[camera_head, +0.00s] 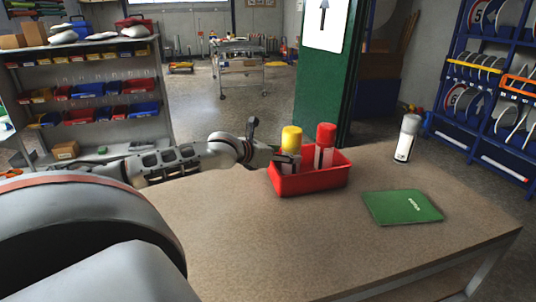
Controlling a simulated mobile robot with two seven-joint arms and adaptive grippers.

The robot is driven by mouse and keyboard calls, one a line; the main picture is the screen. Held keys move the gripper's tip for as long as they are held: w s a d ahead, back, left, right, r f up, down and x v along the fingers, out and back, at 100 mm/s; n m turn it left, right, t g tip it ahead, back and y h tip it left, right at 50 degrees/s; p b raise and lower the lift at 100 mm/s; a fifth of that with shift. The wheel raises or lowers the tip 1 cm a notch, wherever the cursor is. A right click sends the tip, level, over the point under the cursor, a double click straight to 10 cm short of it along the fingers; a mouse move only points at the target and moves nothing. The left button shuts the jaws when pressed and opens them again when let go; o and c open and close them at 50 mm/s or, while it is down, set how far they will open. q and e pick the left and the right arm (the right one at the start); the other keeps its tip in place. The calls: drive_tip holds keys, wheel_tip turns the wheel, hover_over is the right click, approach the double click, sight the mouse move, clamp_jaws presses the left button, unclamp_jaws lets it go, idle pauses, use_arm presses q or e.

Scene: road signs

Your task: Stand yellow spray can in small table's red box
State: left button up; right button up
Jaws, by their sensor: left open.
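The yellow-capped spray can (291,138) stands upright in the left part of the red box (312,181) on the small table (240,230). A red-capped can (325,135) stands upright in the same box, to its right. My left gripper (285,160) is at the box's left end, close beside the yellow can's body. Its fingers are small here and partly lost against the can; it is open. Whether it touches the can is too small to tell. The lower parts of both cans are hidden by the box wall. My right gripper is not in view.
A white can with a grey cap (407,138) stands at the table's right rear. A green notebook (402,207) lies right of the box. The table's front middle is clear. A green post (322,95) rises behind the table. Shelves with bins (90,90) stand back left, a blue sign rack (480,90) at right.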

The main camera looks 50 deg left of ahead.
use_arm(q)
drive_tip(key=v, duration=0.8)
drive_tip(key=shift+r, duration=0.15)
idle(0.4)
drive_tip(key=shift+s, duration=0.15)
idle(0.4)
